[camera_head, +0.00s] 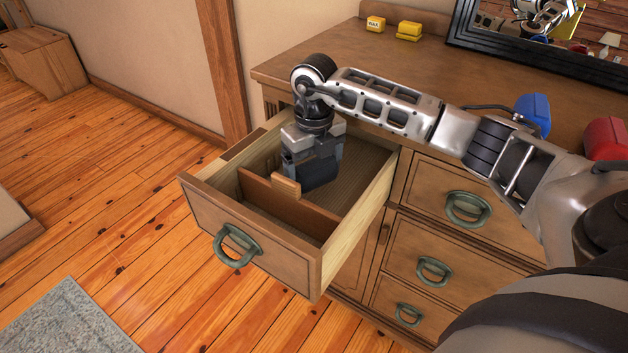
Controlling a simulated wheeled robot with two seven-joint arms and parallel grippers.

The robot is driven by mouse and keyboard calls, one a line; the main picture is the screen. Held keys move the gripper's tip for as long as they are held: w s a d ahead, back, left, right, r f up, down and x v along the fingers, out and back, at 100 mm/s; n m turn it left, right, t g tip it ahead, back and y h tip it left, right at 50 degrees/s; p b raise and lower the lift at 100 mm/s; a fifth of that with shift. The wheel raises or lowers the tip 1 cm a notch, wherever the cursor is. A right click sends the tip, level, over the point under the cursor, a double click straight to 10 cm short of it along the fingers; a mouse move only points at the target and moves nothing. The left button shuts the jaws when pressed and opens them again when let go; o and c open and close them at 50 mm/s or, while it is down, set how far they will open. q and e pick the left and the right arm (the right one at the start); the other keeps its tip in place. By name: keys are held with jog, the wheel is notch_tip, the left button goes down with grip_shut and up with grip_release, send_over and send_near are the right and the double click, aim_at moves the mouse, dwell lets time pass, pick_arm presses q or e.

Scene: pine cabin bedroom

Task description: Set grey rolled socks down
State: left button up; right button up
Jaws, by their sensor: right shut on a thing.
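My right gripper (313,176) points down inside the open drawer (262,262), behind its brown divider (290,208). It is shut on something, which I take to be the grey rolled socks. The socks cannot be told apart from the dark grey fingers and gripper body, so whether they touch the drawer floor is unclear. My left gripper is not in view.
A small tan block (287,186) shows at the divider beside the gripper. The drawer's front compartment looks empty. On the dresser top (300,70) are a wax box (375,24), a yellow item (409,30), blue (534,113) and red (605,138) items, and a black-framed mirror (540,52).

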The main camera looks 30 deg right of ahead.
aim_at(314, 180)
jog(key=shift+f, duration=1.9)
jog(key=shift+f, duration=0.1)
jog(key=o, duration=0.8)
jog(key=shift+r, duration=0.3)
notch_tip(314, 180, up, 12)
jog(key=shift+f, duration=0.15)
jog(key=shift+p, duration=0.3)
